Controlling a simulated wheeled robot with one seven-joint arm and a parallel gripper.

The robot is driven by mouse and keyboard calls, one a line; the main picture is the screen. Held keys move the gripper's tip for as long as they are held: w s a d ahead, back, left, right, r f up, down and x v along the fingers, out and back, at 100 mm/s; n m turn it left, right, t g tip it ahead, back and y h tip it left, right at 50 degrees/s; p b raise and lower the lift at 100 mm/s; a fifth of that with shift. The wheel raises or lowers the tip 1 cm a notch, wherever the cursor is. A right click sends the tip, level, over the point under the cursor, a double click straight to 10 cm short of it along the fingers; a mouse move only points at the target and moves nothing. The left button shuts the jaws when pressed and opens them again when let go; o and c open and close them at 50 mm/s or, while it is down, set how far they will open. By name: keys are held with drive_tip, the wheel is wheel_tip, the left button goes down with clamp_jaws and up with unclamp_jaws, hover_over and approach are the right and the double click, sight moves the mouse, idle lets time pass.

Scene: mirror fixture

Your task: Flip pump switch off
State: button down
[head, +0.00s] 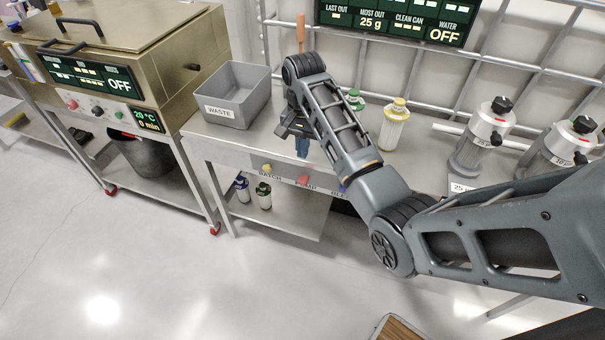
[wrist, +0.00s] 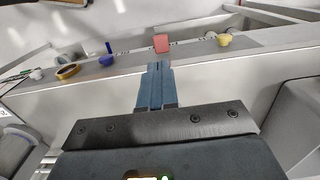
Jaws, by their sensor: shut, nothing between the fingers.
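The pump switch is a small red block (head: 303,180) on the front edge of the bench, above a partly readable "PUMP" label. In the wrist view the red switch (wrist: 161,43) stands just beyond my fingertips, in line with them, with a small gap visible. My gripper (head: 302,149) is over the front of the bench, pointing down, just above the switch in the head view. Its blue fingers (wrist: 158,66) are shut together with nothing between them. Whether the switch is tilted on or off is too small to tell.
A yellow knob (head: 267,168) and a blue control (wrist: 109,47) flank the switch. A grey waste bin (head: 236,95) and a yellow-capped bottle (head: 394,125) stand on the bench. A wall display (head: 395,18) reads "WATER OFF".

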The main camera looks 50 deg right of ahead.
sight(302, 181)
wheel_tip(302, 181, down, 10)
drive_tip(key=shift+s+a+r, duration=0.1)
drive_tip(key=shift+a, duration=0.05)
idle(0.5)
